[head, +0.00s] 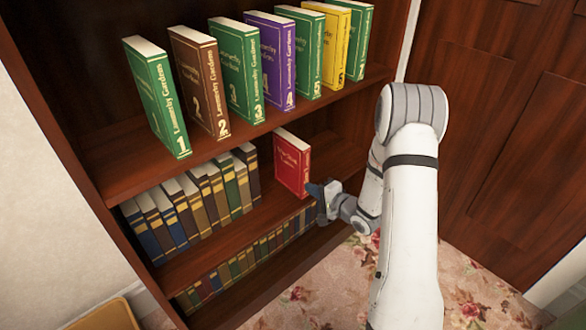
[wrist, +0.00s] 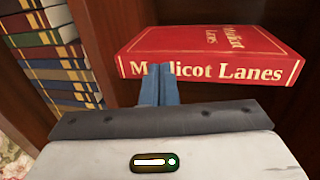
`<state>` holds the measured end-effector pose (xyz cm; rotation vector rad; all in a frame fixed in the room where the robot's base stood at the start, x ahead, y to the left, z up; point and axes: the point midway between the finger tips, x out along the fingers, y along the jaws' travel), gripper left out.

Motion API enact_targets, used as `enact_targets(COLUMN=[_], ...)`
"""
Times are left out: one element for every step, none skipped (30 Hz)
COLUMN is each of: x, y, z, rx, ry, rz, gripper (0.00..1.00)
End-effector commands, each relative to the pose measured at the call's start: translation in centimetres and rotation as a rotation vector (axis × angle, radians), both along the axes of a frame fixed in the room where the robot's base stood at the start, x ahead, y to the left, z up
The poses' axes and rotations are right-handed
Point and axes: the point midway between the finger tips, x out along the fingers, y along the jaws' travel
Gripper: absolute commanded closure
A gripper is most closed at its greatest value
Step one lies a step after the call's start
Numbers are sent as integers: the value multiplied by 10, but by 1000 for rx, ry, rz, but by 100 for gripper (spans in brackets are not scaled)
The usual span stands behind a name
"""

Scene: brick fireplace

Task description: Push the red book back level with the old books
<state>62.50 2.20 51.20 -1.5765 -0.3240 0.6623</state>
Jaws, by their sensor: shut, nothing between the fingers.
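The red book (head: 291,163) stands upright on the middle shelf, to the right of the row of old books (head: 190,207). Its spine sticks out further forward than the old books' spines. My gripper (head: 313,188) is shut and empty in front of the red book's spine. In the wrist view, its blue fingertips (wrist: 158,72) overlap the spine's lower edge near the first letters; I cannot tell whether they touch it.
Several numbered books (head: 241,66) stand on the shelf above. More old books (head: 245,262) fill the bottom shelf. The bookcase's left side panel (head: 50,110) bounds the shelves. A wooden door (head: 500,140) is at the right, and a floral carpet (head: 470,285) covers the floor.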

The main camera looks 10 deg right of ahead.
Motion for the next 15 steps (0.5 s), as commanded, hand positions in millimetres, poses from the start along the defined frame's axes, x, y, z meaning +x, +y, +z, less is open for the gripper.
enact_targets(x=[2, 3, 4, 5, 6, 7, 8, 9, 11, 12, 13, 14, 15, 16, 17], y=[2, 2, 3, 4, 5, 6, 7, 8, 8, 9, 10, 11, 11, 12, 13], z=[0, 0, 0, 0, 0, 0, 1, 1, 1, 0, 1, 0, 0, 0, 0], rx=[0, 0, 0, -1, -1, 0, -1, -1, -1, -1, -1, 0, 0, 0, 0], ry=[0, 0, 0, 0, 0, -1, -2, -2, -2, -2, -2, -1, -1, -1, -1], rz=[1, 1, 1, 1, 1, 2, 2, 2, 2, 2, 2, 1, 1, 1, 1], gripper=[100, 100, 100, 100, 100, 100, 100, 100, 100, 100, 100, 100, 100, 100, 100])
